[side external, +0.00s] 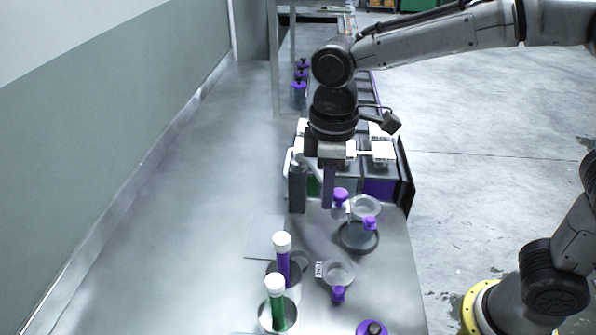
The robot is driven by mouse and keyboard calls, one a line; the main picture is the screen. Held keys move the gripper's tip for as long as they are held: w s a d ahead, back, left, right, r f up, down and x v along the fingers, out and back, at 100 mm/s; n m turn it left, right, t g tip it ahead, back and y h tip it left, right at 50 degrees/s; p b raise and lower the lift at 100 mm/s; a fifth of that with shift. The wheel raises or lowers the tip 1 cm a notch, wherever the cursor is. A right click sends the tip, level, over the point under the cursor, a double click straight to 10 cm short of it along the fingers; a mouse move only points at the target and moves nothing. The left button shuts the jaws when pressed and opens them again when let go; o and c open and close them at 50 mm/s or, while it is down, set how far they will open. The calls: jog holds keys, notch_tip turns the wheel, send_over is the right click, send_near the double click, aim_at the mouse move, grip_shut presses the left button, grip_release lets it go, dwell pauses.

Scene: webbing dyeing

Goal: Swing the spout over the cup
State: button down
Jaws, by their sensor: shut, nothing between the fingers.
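My gripper (328,204) points straight down over the bench, its narrow fingers together with nothing seen between them. It is just right of a dark upright post (298,190) with a pale curved tube near its top, which may be the spout; I cannot tell for sure. Whether the fingers touch the post is unclear. A clear cup with a purple handle (338,272) stands nearer the camera. Another clear cup (366,206) is right of my gripper, by a dark round dish (357,240). A purple knob (340,194) shows beside the fingers.
Two white-capped tubes, one purple (283,265) and one green (277,312), stand upright at the front. A dark rack with compartments (405,185) is behind my gripper. Purple-topped bottles (299,90) stand farther back. The bench's left side (180,215) is clear.

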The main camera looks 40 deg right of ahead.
jog(key=shift+s+d, duration=0.15)
jog(key=shift+d, duration=0.25)
jog(key=shift+s+d, duration=0.2)
jog(key=shift+d, duration=0.35)
jog(key=shift+s+d, duration=0.15)
jog(key=shift+d, duration=0.4)
jog(key=shift+s+d, duration=0.15)
jog(key=shift+d, duration=1.1)
send_near(345, 192)
jog(key=shift+s+d+f, duration=0.15)
jog(key=shift+d+f, duration=0.35)
jog(key=shift+d, duration=0.15)
jog(key=shift+s+d+f, duration=0.1)
jog(key=shift+d+f, duration=0.35)
jog(key=shift+d, duration=0.2)
